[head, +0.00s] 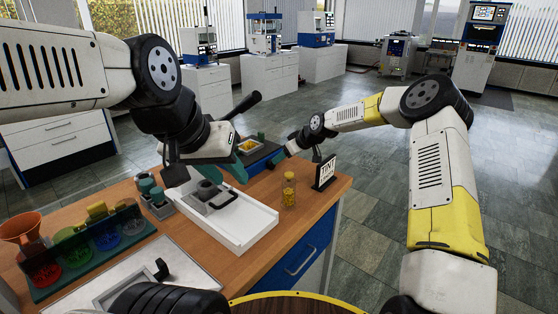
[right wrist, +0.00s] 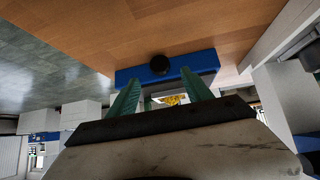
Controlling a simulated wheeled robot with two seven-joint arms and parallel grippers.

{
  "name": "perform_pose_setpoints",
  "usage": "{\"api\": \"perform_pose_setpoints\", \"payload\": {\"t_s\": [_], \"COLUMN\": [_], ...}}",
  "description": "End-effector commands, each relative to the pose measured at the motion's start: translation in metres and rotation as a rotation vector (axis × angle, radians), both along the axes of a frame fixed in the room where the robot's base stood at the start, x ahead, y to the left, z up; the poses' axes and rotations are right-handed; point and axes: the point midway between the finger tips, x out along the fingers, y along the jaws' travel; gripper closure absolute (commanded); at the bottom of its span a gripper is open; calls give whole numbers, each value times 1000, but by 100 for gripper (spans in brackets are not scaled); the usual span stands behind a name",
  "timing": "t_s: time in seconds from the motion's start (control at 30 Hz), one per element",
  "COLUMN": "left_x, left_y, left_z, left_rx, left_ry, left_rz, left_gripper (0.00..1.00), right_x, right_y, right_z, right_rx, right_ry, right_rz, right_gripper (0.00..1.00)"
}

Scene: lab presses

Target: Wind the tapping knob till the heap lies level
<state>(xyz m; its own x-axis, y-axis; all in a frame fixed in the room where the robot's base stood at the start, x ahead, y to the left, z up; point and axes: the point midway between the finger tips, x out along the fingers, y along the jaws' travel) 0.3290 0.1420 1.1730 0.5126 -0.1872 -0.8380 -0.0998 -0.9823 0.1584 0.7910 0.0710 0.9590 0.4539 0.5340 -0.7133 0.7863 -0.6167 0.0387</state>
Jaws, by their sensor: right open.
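A blue device with a shallow tray stands at the back of the wooden bench. Its yellow heap (head: 248,145) shows in the head view and again in the right wrist view (right wrist: 174,100). In the right wrist view a black round knob (right wrist: 160,65) sits on the blue body (right wrist: 195,62). My right gripper (right wrist: 162,98) is open and empty, its teal fingers apart with the heap seen between them; the knob lies beyond the fingertips. My left gripper (head: 238,172) hangs over the white tray, partly in front of the device; its finger gap is not clear.
The white tray (head: 252,232) holds a grey part with a black handle. Yellow-filled jars (head: 289,190) and a small sign (head: 325,172) stand at the right edge. A rack of coloured dishes (head: 90,245) and an orange funnel (head: 20,226) are at left.

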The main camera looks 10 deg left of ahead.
Motion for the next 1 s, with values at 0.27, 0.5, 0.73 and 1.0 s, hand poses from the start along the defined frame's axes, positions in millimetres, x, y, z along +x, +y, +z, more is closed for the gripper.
{"api": "perform_pose_setpoints", "payload": {"t_s": [0.27,0.5,0.73,1.0], "left_x": [0,0,0,0], "left_y": [0,0,0,0], "left_z": [0,0,0,0], "left_rx": [0,0,0,0], "left_ry": [0,0,0,0], "left_rz": [0,0,0,0], "left_gripper": [64,64,64,64], "right_x": [15,32,39,39], "right_y": [17,37,44,44], "right_z": [-24,-51,-61,-61], "right_rx": [11,11,9,9], "right_ry": [-3,-2,-4,-3], "right_rz": [3,1,1,0], "right_gripper": [42,42,42,49]}}
